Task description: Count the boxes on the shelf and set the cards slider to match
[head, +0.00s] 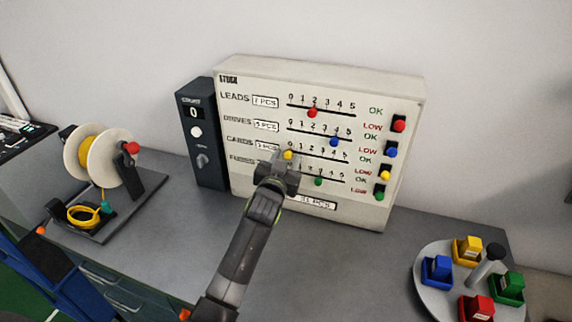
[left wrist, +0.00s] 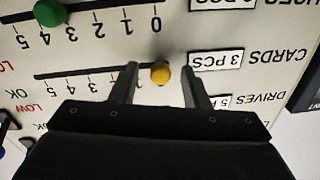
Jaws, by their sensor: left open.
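The cream stock panel (head: 325,75) has rows for leads, drives, cards and fuses. The cards slider's yellow knob (head: 288,155) stands at the low end of its scale, by 0. The cards label (left wrist: 236,61) reads 3 PCS. My left gripper (head: 281,168) is in front of the cards row and hides part of the lower rows. In the upside-down left wrist view, the open fingers stand either side of the yellow knob (left wrist: 161,73), with a gap on each side. My right gripper is not in view. No shelf of boxes is visible.
A red knob (head: 312,112), a blue knob (head: 334,142) and a green knob (head: 318,181) sit on neighbouring rows. A dark counter box (head: 200,155) reads 0. A wire spool (head: 88,160) stands left. A round tray (head: 434,291) with coloured bins is at right.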

